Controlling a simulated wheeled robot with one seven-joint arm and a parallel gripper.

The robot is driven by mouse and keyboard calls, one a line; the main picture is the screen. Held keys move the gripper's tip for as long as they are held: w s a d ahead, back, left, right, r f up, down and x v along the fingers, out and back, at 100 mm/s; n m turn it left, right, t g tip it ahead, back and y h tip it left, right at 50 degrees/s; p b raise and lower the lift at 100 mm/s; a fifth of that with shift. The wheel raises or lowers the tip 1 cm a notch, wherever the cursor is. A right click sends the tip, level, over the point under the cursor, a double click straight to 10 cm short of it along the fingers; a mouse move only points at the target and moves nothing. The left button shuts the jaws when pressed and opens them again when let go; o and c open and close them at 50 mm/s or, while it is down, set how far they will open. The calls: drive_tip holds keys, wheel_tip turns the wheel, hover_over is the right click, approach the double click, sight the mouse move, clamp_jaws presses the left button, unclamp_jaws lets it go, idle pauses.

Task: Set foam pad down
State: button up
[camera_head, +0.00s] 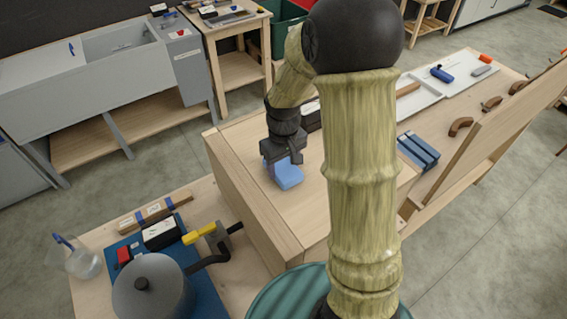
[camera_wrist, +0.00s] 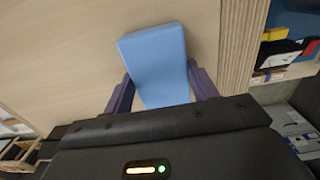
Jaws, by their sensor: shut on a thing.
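The foam pad (camera_head: 287,174) is a light blue block in the head view, at the left part of the wooden bench top (camera_head: 245,160). It also shows in the wrist view (camera_wrist: 157,62), reaching out from between the fingers. My gripper (camera_head: 281,160) points down over the bench and is shut on the pad. In the wrist view its two dark purple fingers (camera_wrist: 160,92) flank the near end of the pad. The pad is at or close above the bench top; I cannot tell whether it touches. My arm hides part of the bench.
Blue blocks (camera_head: 418,151) lie on the bench right of my arm. A white tray (camera_head: 418,95) stands farther back. The bench around the pad is bare.

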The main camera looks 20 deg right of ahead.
sight(283, 167)
drive_tip(key=o, duration=1.1)
drive_tip(key=shift+f, duration=0.1)
wheel_tip(283, 167, up, 12)
drive_tip(key=shift+s+r+b, duration=0.1)
drive_tip(key=shift+r+b, duration=0.1)
drive_tip(key=shift+b, duration=0.75)
drive_tip(key=s+f+m+t, duration=0.1)
drive_tip(key=s+f, duration=0.2)
drive_tip(key=s+f+m, duration=0.1)
drive_tip(key=s+f, duration=0.2)
drive_tip(key=s, duration=0.1)
drive_tip(key=s+d+f+m+t, duration=0.1)
drive_tip(key=s+f, duration=0.2)
drive_tip(key=s, duration=0.1)
drive_tip(key=shift+s+d+m+t, duration=0.1)
drive_tip(key=shift+s+m+t, duration=0.05)
drive_tip(key=shift+m+t, duration=0.15)
